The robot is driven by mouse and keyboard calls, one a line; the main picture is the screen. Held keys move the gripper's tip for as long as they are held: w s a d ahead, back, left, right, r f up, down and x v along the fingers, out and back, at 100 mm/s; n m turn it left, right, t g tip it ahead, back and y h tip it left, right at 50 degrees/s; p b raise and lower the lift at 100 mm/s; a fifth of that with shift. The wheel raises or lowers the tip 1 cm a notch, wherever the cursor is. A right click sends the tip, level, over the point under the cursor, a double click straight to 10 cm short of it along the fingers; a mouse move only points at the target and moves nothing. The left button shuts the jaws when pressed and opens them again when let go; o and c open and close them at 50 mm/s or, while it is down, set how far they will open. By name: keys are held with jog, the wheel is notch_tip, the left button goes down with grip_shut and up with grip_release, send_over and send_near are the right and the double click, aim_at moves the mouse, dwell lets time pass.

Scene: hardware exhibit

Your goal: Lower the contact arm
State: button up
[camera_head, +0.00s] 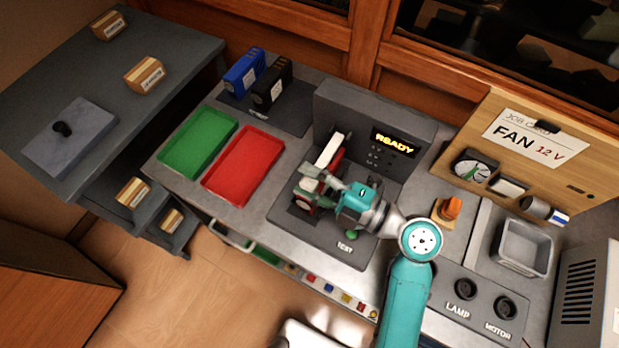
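The grey test fixture (340,122) stands at the middle of the bench, with a lit READY display and a base plate lettered TEST. A pale bar with a red side (329,151), which may be the contact arm, stands tilted at its left part. My gripper (304,184) reaches in from the right, over the base plate, close to the lower end of this bar. Its fingers look apart, with nothing clearly held between them. A round red and white part (303,204) shows just below the fingers. My gripper hides much of the fixture's middle, and I cannot tell whether it touches the bar.
A green tray (198,143) and a red tray (243,166) lie empty to the left. Blue (243,72) and black (271,84) units stand behind them. A FAN 12 V job card (524,139), a grey bin (523,247) and LAMP and MOTOR sockets (480,301) are at the right.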

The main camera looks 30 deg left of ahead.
jog(key=d, duration=1.2)
jog(key=shift+s, duration=0.2)
jog(key=shift+s, duration=0.15)
